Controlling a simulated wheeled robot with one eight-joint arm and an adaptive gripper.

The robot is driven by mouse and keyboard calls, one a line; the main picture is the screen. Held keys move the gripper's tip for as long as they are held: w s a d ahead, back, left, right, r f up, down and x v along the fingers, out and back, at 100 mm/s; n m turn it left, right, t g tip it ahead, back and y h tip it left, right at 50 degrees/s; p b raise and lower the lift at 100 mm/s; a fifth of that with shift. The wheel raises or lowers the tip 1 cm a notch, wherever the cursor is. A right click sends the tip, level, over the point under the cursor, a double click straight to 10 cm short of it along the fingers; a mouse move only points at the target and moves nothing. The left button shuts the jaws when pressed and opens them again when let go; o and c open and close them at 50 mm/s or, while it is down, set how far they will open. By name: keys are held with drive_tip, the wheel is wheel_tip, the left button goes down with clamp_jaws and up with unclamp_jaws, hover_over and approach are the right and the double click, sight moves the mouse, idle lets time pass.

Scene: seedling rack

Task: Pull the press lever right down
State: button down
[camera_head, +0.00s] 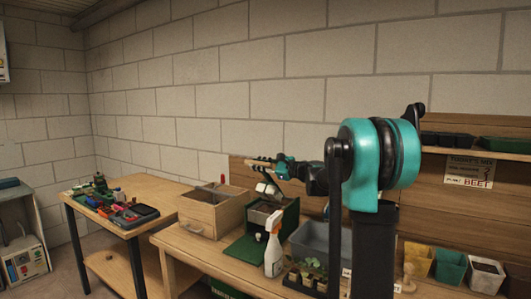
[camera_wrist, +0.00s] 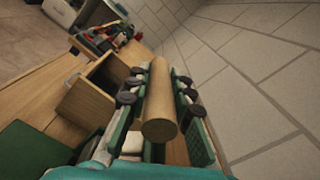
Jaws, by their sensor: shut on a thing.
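The press (camera_head: 290,222) is a green frame on the bench with a green base plate (camera_head: 243,249). Its lever ends in a round wooden handle (camera_wrist: 159,122), whose end faces the camera in the wrist view. The handle also shows as a small pale bar (camera_head: 257,162) high above the press in the head view. My gripper (camera_wrist: 158,88) is shut on this handle, with the dark finger pads on both sides of it. It also shows in the head view (camera_head: 272,164). The lever's arm is mostly hidden by my gripper.
A wooden box (camera_head: 197,216) stands left of the press, and a white spray bottle (camera_head: 273,254) in front of it. A grey tub (camera_head: 318,242) and seedlings are to the right. A second table (camera_head: 152,190) holds tools. The brick wall is behind.

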drive_tip(key=s+a+f+n, duration=0.3)
drive_tip(key=s+f, duration=0.1)
drive_tip(key=f, duration=0.2)
drive_tip(key=shift+f, duration=0.4)
drive_tip(key=shift+s, duration=0.1)
drive_tip(key=c, duration=1.3)
unclamp_jaws()
drive_tip(key=v, duration=1.2)
drive_tip(key=shift+c, duration=0.3)
